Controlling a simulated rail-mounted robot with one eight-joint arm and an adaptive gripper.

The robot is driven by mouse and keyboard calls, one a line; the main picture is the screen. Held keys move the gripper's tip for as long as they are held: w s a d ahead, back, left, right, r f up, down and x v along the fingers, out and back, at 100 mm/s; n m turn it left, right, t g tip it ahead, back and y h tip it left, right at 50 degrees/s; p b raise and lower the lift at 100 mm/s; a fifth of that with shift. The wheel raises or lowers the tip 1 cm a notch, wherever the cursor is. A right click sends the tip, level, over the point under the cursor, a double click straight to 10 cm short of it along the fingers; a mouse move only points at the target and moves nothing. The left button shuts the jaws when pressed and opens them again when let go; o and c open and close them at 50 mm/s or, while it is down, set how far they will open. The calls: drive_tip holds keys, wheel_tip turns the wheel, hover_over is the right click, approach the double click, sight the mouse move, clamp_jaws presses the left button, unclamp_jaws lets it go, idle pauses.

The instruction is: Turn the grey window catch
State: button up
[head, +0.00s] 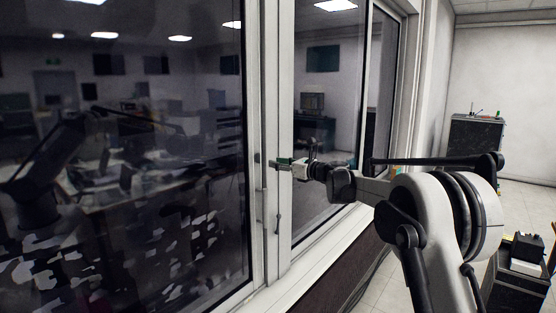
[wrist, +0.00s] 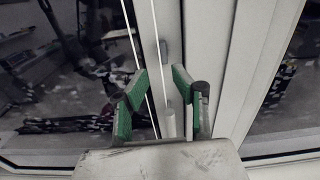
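My gripper (head: 284,162) is at the window's middle frame post, at about mid-height in the head view. In the wrist view its two green-padded fingers (wrist: 156,82) stand apart. A pale grey upright piece (wrist: 170,120) shows between them, apart from both pads; it looks like the window catch, but its lower end is hidden by the gripper body. A darker grey fitting (wrist: 163,50) sits on the post beyond the fingertips. In the head view a slim grey lever (head: 278,222) hangs on the post below my gripper. I cannot tell whether the fingers touch the post.
Large dark panes flank the white post (head: 285,100) and show reflections of a room and an arm. A pale sill (head: 300,285) runs below the window. A dark cabinet (head: 476,140) stands at the back right, and a black box with items (head: 522,265) at the lower right.

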sight(261, 158)
drive_tip(key=shift+p+x, duration=1)
drive_tip(key=shift+x, duration=3.15)
drive_tip(key=shift+w+d, duration=0.1)
drive_tip(key=shift+w, duration=0.05)
clamp_jaws()
drive_tip(key=n, duration=1.7)
drive_tip(key=shift+o, duration=1.3)
unclamp_jaws()
